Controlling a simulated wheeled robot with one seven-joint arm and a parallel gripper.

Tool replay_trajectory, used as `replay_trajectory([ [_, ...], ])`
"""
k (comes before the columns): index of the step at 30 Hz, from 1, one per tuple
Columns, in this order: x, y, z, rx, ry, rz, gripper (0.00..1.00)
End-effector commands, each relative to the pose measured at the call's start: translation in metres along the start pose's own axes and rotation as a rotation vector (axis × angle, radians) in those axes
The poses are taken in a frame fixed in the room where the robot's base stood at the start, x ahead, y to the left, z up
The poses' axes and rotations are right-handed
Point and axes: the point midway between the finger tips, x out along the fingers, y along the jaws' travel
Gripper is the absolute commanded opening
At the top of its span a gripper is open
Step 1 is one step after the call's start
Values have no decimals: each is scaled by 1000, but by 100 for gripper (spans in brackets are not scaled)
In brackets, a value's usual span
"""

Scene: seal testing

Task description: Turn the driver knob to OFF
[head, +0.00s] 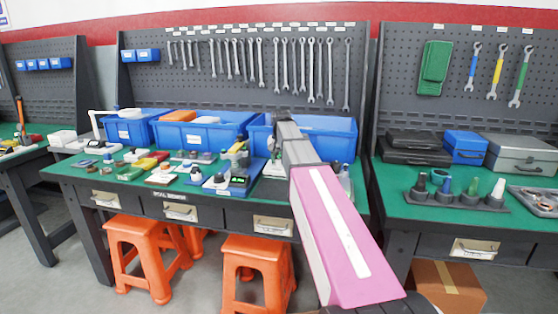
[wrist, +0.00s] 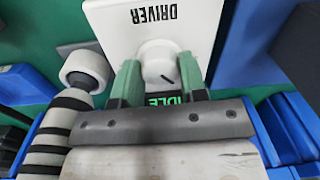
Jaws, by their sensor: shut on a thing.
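In the wrist view, a white box marked DRIVER (wrist: 115,20) appears upside down. Its round white knob (wrist: 157,60) has a short dark mark at its lower right in the picture. My gripper (wrist: 159,72) has its two green fingers on either side of the knob and is shut on it. A green label reading IDLE shows between the fingers, partly covered by the gripper. No OFF marking is visible. In the head view, my pink arm reaches over the middle workbench (head: 80,172), and I cannot make out the gripper or the knob there.
A striped black-and-white cylindrical part with a white round end (wrist: 85,72) stands close left of the gripper in the wrist view. Blue bins (head: 330,135) line the back of the bench. Orange stools (head: 255,262) stand below.

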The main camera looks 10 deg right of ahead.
Motion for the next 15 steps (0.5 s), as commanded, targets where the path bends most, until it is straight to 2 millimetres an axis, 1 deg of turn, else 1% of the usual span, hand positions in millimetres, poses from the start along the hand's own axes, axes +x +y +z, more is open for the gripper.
replay_trajectory([
  [14, 0, 0, 0, -19, -1, -1, 16],
  [15, 0, 0, 0, -19, -1, -1, 42],
])
